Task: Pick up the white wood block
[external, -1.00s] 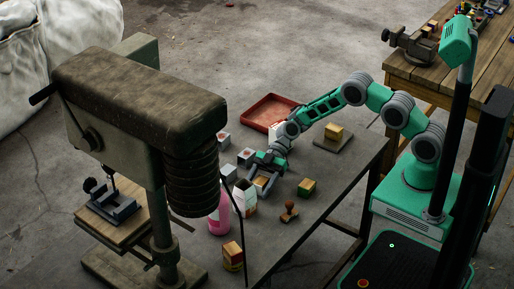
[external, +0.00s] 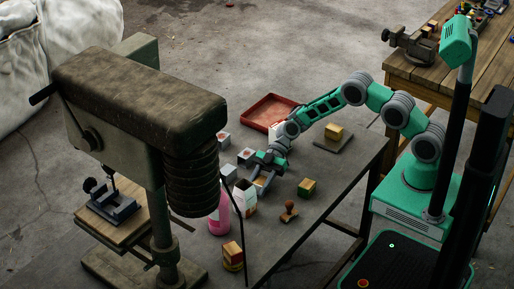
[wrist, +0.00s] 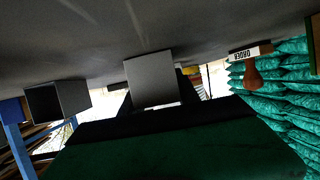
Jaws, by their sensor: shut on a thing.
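The white wood block (wrist: 150,78) shows as a pale grey-white block in the middle of the wrist view, between my gripper's dark fingers. In the external view my gripper (external: 262,178) points down at the table among small blocks and is shut on the block. The block is mostly hidden there by the fingers, with only a little tan-looking surface showing. I cannot tell whether it touches the table (external: 335,190) or is just above it.
A white carton (external: 244,197) and pink bottle (external: 218,212) stand close by. A stamp (external: 289,210), green-and-yellow block (external: 307,188) and grey cube (external: 245,157) are near. A red tray (external: 266,111) lies behind. A drill press (external: 140,90) stands at left.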

